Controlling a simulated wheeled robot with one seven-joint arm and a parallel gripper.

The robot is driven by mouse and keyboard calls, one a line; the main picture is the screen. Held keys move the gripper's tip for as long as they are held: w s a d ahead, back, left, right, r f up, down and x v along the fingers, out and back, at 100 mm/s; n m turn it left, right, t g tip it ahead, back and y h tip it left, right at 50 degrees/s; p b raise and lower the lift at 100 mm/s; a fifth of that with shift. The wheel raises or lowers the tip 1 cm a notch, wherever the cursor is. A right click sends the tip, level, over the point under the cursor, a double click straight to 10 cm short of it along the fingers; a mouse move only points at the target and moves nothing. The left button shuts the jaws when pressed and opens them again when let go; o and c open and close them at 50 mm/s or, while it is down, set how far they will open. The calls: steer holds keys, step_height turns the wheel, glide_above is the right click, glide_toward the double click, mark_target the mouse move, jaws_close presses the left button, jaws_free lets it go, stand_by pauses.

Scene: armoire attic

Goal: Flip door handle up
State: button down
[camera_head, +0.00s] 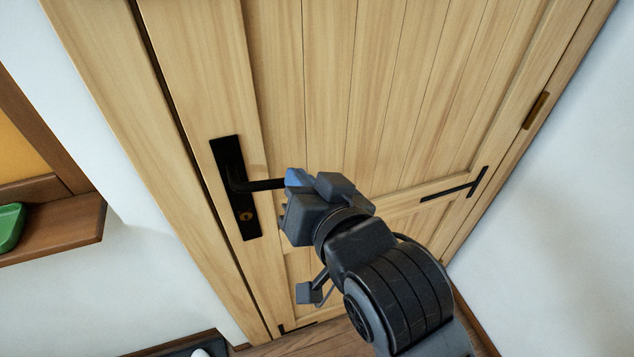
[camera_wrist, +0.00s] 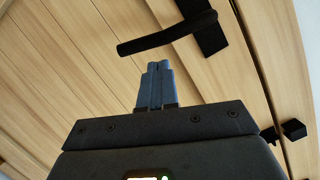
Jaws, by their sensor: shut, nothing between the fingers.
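A black door handle sits on a black backplate (camera_head: 233,190) at the left side of the wooden door. Its lever (camera_head: 266,184) points right, about level, and its far end is hidden behind my gripper (camera_head: 296,178). The lever (camera_wrist: 165,38) shows whole in the wrist view, with its backplate (camera_wrist: 205,30). My gripper (camera_wrist: 157,68) has its blue fingers together and empty. In that view the fingertips lie just short of the lever's free end, with a small gap in the picture. I cannot tell whether they touch in depth.
The closed wooden door (camera_head: 370,100) fills the middle, with a black hinge strap (camera_head: 452,190) at right. A wooden shelf (camera_head: 60,225) with a green tray (camera_head: 10,228) stands left. A white wall (camera_head: 560,200) is at right.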

steer(key=shift+w+a+f, duration=0.2)
steer(key=shift+a+f, duration=0.05)
steer(key=shift+f, duration=0.2)
steer(key=shift+w+a+f, duration=0.15)
steer(key=shift+a+f, duration=0.05)
steer(key=shift+f, duration=0.2)
steer(key=shift+f, duration=0.35)
steer(key=shift+s+a+f+m+y+b, duration=0.15)
steer(key=shift+f+m+y+b, duration=0.4)
steer(key=shift+f+m, duration=0.4)
steer(key=shift+w+a+f+m+y+b, duration=0.1)
steer(key=shift+f+m+y+b, duration=0.45)
steer(key=shift+m, duration=0.6)
steer(key=shift+f, duration=0.1)
